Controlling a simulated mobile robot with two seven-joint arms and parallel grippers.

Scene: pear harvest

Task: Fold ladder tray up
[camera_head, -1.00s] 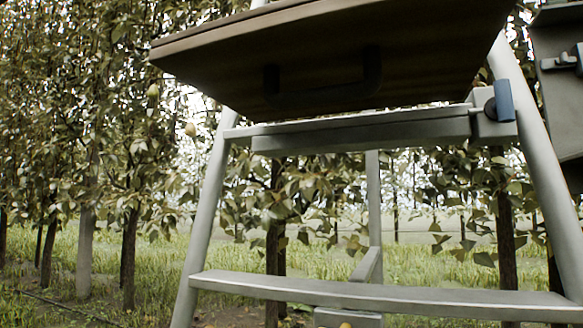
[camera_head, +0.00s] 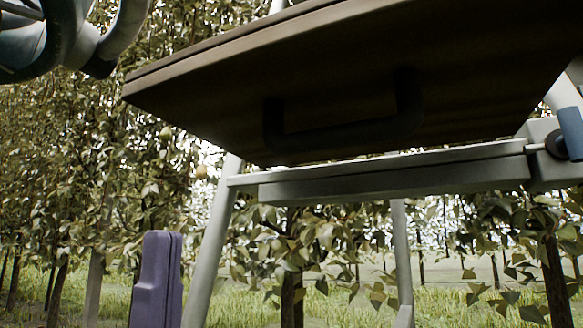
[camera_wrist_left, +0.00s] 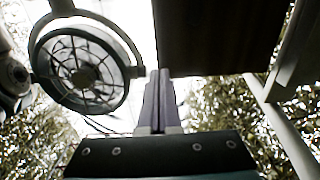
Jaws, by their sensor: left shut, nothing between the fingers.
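The ladder tray (camera_head: 210,95) is a dark brown board seen from below, sloping across the upper part of the head view. A dark handle (camera_head: 345,135) hangs from its underside. The tray sits above a grey crossbar (camera_head: 390,180) of the ladder (camera_head: 213,245). In the left wrist view the tray (camera_wrist_left: 215,35) is the dark board at upper right. My left gripper (camera_head: 162,238) points up at the lower left of the head view, below the tray and left of the ladder leg. Its fingers (camera_wrist_left: 158,75) are shut and empty, apart from the tray. My right gripper is not in view.
A blue lever-like part (camera_head: 573,132) is at the crossbar's right end. A curved blue-grey thing (camera_head: 75,40) is at upper left. A round grilled thing (camera_wrist_left: 82,70) is in the left wrist view. Fruit trees (camera_head: 75,190) stand behind, over grass.

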